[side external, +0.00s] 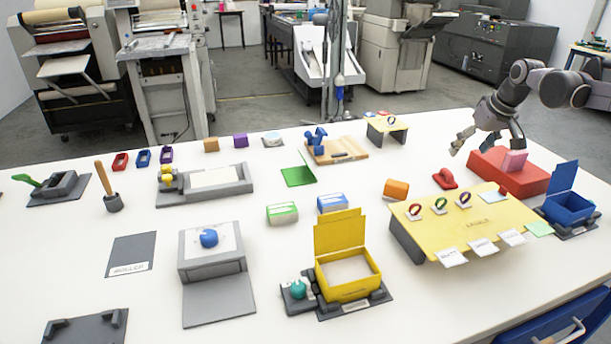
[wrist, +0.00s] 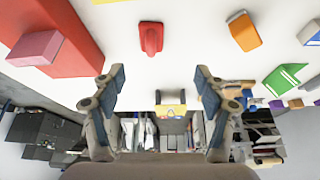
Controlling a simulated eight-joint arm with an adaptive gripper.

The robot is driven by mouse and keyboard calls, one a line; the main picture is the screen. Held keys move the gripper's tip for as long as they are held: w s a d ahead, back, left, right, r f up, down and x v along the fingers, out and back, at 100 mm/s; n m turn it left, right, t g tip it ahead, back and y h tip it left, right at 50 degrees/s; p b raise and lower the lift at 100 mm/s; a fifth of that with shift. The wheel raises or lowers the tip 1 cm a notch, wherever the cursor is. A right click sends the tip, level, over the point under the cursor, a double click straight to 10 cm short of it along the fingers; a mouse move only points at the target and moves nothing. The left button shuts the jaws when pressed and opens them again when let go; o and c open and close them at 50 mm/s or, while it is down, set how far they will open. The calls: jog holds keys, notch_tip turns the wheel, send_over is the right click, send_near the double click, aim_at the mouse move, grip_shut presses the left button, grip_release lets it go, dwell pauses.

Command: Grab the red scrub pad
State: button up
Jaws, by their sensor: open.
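The red scrub pad (side external: 445,179), with a raised handle-like top, lies on the white table left of a red box. It also shows in the wrist view (wrist: 151,38), at the upper middle, ahead of the fingertips and between their lines. My gripper (side external: 487,148) is open and empty above the back right of the table, to the right of the pad and apart from it. Its two spread fingers also show in the wrist view (wrist: 160,78).
The red box (side external: 490,165) with a pink block (side external: 514,161) on it stands right of the pad, below my gripper. An orange block (side external: 396,189) lies to the pad's left. A yellow raised board (side external: 475,225) is in front. Bare table surrounds the pad.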

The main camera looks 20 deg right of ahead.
aim_at(449, 171)
jog(key=x, duration=0.4)
jog(key=w+d+x, duration=0.1)
jog(key=x, duration=0.4)
jog(key=d+x, duration=0.1)
jog(key=x, duration=0.4)
jog(key=shift+w+r, duration=0.25)
jog(key=c, duration=1.2)
